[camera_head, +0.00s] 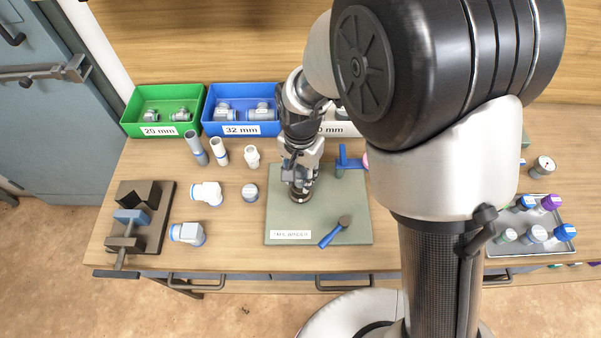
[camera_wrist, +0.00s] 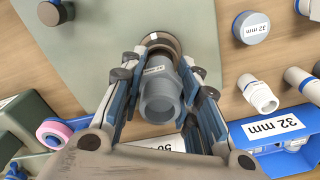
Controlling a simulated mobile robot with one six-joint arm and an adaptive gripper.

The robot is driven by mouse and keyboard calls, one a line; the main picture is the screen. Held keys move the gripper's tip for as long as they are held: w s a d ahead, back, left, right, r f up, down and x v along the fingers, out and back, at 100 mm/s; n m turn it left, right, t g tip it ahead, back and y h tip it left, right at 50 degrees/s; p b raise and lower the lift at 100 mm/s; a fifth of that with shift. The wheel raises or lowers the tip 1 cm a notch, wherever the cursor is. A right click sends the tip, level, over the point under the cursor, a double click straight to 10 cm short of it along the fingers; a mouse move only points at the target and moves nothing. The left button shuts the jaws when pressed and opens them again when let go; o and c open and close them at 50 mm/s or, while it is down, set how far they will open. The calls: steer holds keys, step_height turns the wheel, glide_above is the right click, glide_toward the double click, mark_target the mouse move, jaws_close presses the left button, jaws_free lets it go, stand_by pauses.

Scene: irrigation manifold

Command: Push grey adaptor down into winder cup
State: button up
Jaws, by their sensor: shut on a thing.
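The grey adaptor (camera_wrist: 160,92) is a short stepped tube with a wide open end that faces the camera in the wrist view. My gripper (camera_wrist: 158,88) is shut on it, one finger on each side. It also shows in the head view (camera_head: 299,172), pointing down over the green mat. The winder cup (camera_wrist: 163,38) is a brownish round ring just beyond the adaptor's far end; it also shows in the head view (camera_head: 300,196) beneath my gripper. The adaptor's far end overlaps the cup; how deep it sits is hidden.
The green mat (camera_head: 335,208) carries a blue-handled tool (camera_head: 336,231) and a blue stand (camera_head: 349,161). Loose white and grey fittings (camera_head: 207,193) lie left of it. Green (camera_head: 160,110) and blue (camera_head: 242,108) bins stand behind. A tray (camera_head: 535,239) with several bottles stands right.

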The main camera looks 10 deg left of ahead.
mark_target(301, 185)
steer(key=shift+f+b, duration=0.55)
steer(key=shift+f, duration=0.5)
stand_by(1.6)
steer(key=shift+f, duration=0.15)
steer(key=shift+s+d+f, duration=0.15)
steer(key=shift+s+f, duration=0.1)
steer(key=shift+f, duration=0.05)
steer(key=shift+s+f+b, duration=0.1)
steer(key=shift+b, duration=0.2)
steer(key=o, duration=1.1)
steer(key=shift+f, duration=0.1)
steer(key=shift+o, duration=0.2)
steer(key=shift+w, duration=0.2)
steer(key=shift+o, duration=0.6)
